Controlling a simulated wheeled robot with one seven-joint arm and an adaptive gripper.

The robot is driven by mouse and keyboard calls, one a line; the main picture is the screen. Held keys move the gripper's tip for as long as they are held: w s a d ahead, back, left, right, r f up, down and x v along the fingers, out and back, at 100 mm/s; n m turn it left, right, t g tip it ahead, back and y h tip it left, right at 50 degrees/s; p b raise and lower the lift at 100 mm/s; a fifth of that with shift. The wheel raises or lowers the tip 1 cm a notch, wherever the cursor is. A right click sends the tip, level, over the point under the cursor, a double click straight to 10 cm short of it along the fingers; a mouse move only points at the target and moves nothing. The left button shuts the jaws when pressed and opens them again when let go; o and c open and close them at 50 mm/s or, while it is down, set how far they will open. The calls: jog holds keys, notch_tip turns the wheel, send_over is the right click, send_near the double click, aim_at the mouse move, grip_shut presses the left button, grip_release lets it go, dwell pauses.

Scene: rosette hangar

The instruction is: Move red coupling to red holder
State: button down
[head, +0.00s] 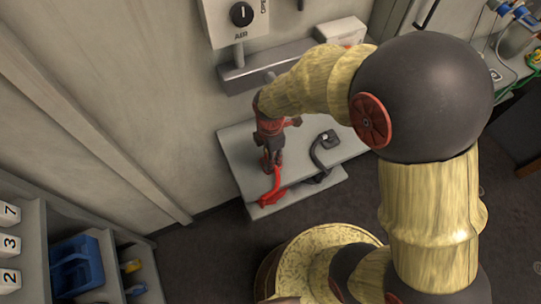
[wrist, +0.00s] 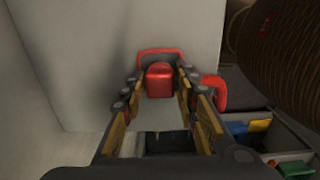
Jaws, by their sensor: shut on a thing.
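My gripper (head: 273,160) points down over the red holder (head: 270,195) at the front edge of the grey wall shelf. In the wrist view, the fingers (wrist: 160,82) are closed on the red coupling (wrist: 160,78), a small rounded red block between their tips. The red holder shows behind it as a red bar (wrist: 160,52) and a red piece to the right of the fingers. The coupling is mostly hidden by the gripper in the head view. I cannot tell whether the coupling touches the holder or is seated in it.
A black holder (head: 321,152) stands on the shelf (head: 240,150) to the right of the red one. A grey panel with an AIR knob (head: 241,14) is on the wall above. Cubbies with a blue bin (head: 76,266) stand at lower left.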

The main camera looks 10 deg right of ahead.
jog(key=shift+f, duration=0.4)
jog(key=c, duration=1.3)
grip_release()
notch_tip(320, 180, up, 12)
